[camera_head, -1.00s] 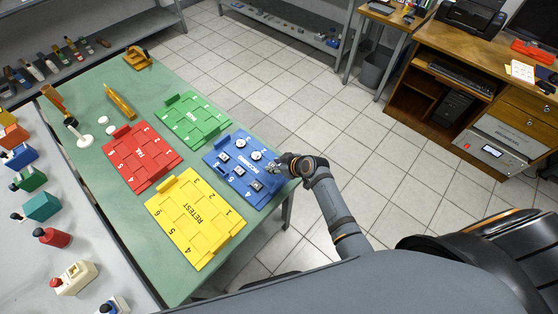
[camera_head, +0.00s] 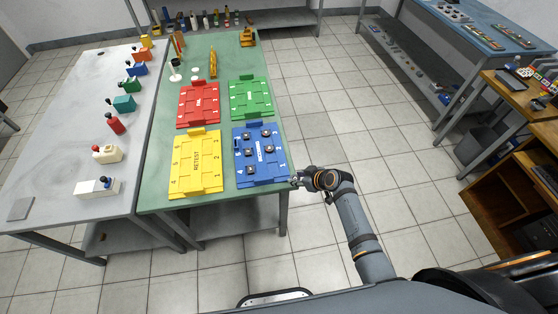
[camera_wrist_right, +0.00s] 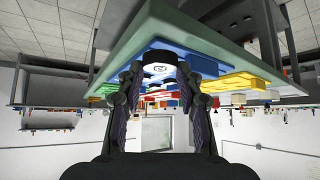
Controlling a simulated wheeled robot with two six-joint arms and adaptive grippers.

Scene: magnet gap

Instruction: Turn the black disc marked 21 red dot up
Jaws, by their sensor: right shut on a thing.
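A small black disc with a white face and a dark mark (camera_wrist_right: 160,69) is held between the fingers of my right gripper (camera_wrist_right: 160,80) in the right wrist view. The mark is too small to read for sure, and no red dot shows on the visible face. In the head view my right gripper (camera_head: 297,182) is just off the near right corner of the blue tray (camera_head: 281,179), by the table edge; the disc in it is too small to make out. My left gripper is not in view.
The green table (camera_head: 226,202) also bears a yellow tray (camera_head: 196,185), a red tray (camera_head: 199,104) and a green tray (camera_head: 250,98). A grey table (camera_head: 60,165) with coloured blocks stands to the left. Open floor (camera_head: 330,130) lies right of the table.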

